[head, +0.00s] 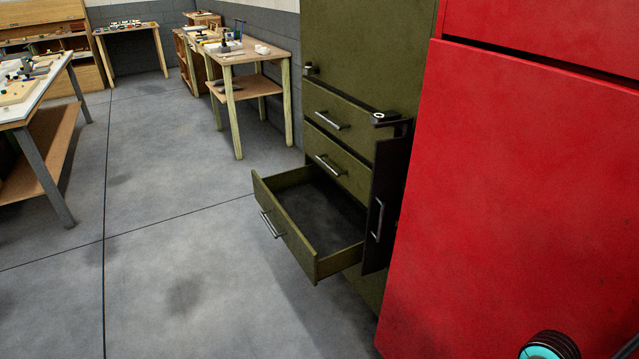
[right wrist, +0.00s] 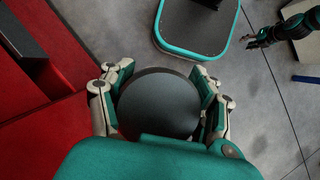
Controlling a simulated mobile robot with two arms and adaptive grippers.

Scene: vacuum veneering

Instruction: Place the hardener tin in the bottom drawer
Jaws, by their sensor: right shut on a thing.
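No label is visible. The open drawer (head: 290,236), the lowest one I can see in the olive cabinet (head: 372,52), is pulled well out in the head view. Its dark floor looks empty.
A dark panel with a handle (head: 388,205) stands upright at the drawer's right side. A large red cabinet (head: 520,190) fills the right. Two shut drawers (head: 338,162) are above the open one. Workbenches (head: 245,58) stand behind; the floor left of the drawer is clear.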

